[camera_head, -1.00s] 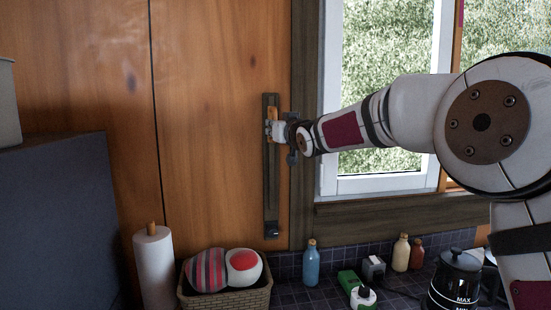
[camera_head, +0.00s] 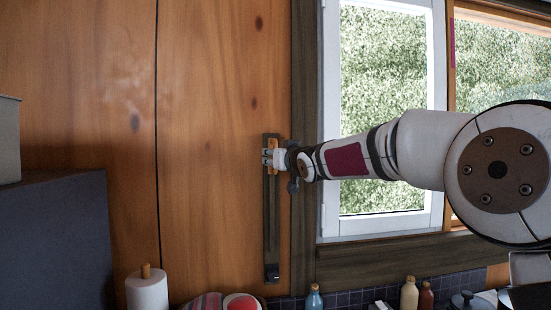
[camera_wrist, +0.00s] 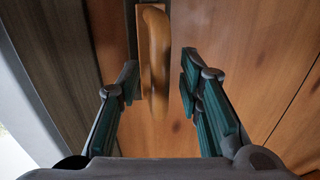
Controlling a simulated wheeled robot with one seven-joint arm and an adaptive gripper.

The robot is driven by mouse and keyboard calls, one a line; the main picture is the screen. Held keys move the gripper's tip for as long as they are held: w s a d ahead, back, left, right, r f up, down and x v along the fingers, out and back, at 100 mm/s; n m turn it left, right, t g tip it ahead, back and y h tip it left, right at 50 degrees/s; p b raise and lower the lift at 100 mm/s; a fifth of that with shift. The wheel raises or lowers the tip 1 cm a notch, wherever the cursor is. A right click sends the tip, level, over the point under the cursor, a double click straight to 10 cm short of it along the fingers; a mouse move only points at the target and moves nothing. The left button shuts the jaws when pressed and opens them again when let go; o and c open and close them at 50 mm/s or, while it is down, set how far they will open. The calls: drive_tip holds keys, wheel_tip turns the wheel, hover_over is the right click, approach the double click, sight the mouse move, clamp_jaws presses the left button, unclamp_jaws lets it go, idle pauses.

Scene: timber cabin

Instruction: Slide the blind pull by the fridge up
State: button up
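The blind pull is a light wooden handle (camera_wrist: 157,62) on a dark vertical track (camera_head: 272,220) fixed to the timber wall. In the head view the pull (camera_head: 272,143) is near the top of the track, partly hidden by my gripper (camera_head: 268,157). In the wrist view my gripper (camera_wrist: 160,82) is open, with one finger on each side of the handle. Gaps show between the handle and both fingers. The dark grey box at the left, apparently the fridge (camera_head: 55,235), stands apart from the track.
A window (camera_head: 382,110) with a dark frame is just right of the track, behind my arm. Below are a paper towel roll (camera_head: 147,291), a blue bottle (camera_head: 314,298), and a cream bottle (camera_head: 409,293). The wall left of the track is clear.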

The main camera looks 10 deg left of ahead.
drive_tip(key=v, duration=1.2)
drive_tip(key=s+d+f+m+g+h, duration=0.2)
drive_tip(key=s+d+f+h, duration=0.25)
drive_tip(key=s+d, duration=0.4)
drive_tip(key=s+d+f+m+g+h, duration=0.1)
drive_tip(key=s+d+f+g+h, duration=0.1)
drive_tip(key=s+d+f+h, duration=0.4)
drive_tip(key=s+d+f+g, duration=0.2)
drive_tip(key=s+f, duration=0.2)
drive_tip(key=s, duration=0.5)
drive_tip(key=s+d+f+m+g+y, duration=0.1)
drive_tip(key=s+d+f+g, duration=0.1)
drive_tip(key=s+f, duration=0.3)
drive_tip(key=s+d+f+m+g+y, duration=0.1)
drive_tip(key=s+f, duration=0.4)
drive_tip(key=s, duration=0.7)
drive_tip(key=d+g, duration=0.1)
drive_tip(key=d, duration=0.1)
drive_tip(key=shift+s+d+g, duration=0.3)
drive_tip(key=shift+d, duration=0.05)
